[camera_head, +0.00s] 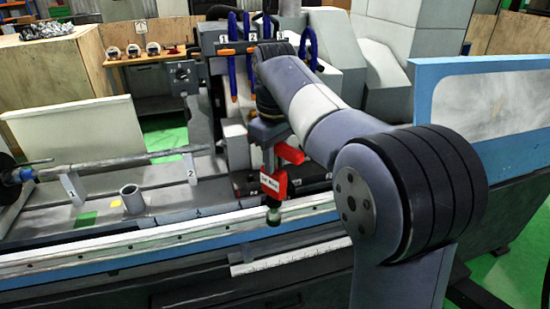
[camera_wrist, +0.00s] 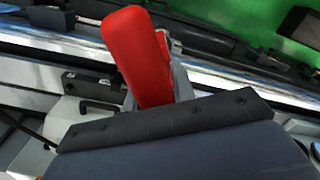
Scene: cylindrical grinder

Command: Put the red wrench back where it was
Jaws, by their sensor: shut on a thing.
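My gripper (camera_head: 268,158) hangs from the arm above the front rail of the grinder, near the middle of the head view. It is shut on the red wrench (camera_head: 273,186), whose red part with a white label shows just below the jaws. The wrench also shows in the wrist view (camera_wrist: 136,52) as a red handle sticking out beyond the dark edge of my gripper. The jaws' contact on the wrench is mostly hidden in the wrist view. I cannot tell whether the wrench touches anything beneath it.
The grinder's long rail (camera_head: 130,241) runs along the front. A grey cylindrical cup (camera_head: 132,200) stands on the machine bed to the left, near yellow and green patches. A long shaft (camera_head: 115,162) lies behind it. A blue-framed panel (camera_head: 480,100) stands at the right.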

